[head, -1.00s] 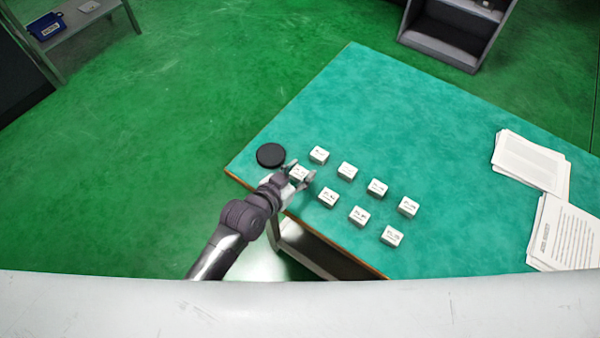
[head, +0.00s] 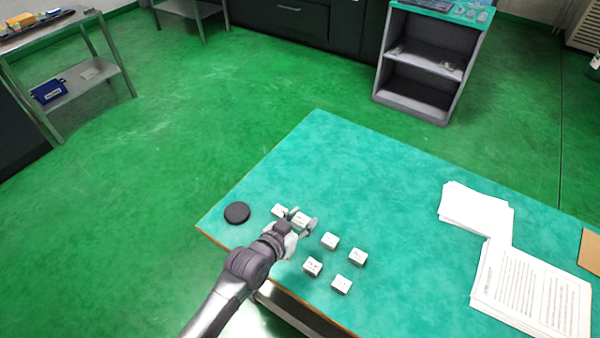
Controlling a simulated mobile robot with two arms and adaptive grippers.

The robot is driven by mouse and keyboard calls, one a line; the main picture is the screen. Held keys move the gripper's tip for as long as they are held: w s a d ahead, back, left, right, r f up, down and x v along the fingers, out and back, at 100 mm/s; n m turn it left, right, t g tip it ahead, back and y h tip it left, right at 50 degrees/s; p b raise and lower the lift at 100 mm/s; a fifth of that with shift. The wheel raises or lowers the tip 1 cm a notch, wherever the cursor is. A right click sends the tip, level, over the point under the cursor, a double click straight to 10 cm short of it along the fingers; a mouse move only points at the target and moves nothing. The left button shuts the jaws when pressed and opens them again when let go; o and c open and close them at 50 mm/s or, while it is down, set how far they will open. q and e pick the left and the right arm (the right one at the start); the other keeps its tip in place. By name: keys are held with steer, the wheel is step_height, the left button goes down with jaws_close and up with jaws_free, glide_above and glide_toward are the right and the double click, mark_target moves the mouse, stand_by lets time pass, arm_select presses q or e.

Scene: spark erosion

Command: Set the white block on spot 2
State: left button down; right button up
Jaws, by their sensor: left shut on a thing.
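My left gripper (head: 300,222) is shut on a white block (head: 302,219), which has small dark marking on top. It holds the block over the group of similar white blocks, apparently a little above the table. One loose white block (head: 279,210) shows just left of the gripper. Others stand to the right and nearer, such as a white block (head: 330,241) and another white block (head: 341,284). The gripper and arm may hide more blocks. The markings are too small to read, and I cannot make out spot 2. My right gripper is not in view.
A black disc (head: 237,213) lies near the left corner of the green table (head: 390,190). Paper stacks (head: 475,210) and (head: 530,290) lie on the right side. The table's far middle is clear. A grey shelf unit (head: 420,85) stands on the floor beyond.

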arm_select(q)
steer(key=shift+r, duration=0.1)
steer(key=shift+w+a+r, duration=0.15)
steer(key=shift+a+r, duration=0.05)
steer(key=shift+a, duration=0.05)
steer(key=s+a+r+n+t+y+b, duration=0.1)
steer(key=s+a+r+n+y+b, duration=0.1)
steer(key=a+r, duration=0.6)
steer(key=s+a+r+n+t+y+b, duration=0.1)
steer(key=s+a+r+n+y, duration=0.3)
steer(key=a+r, duration=0.4)
steer(key=a+n+y+b, duration=0.1)
steer(key=a, duration=0.2)
steer(key=shift+s+a+r, duration=0.15)
steer(key=shift+a, duration=0.05)
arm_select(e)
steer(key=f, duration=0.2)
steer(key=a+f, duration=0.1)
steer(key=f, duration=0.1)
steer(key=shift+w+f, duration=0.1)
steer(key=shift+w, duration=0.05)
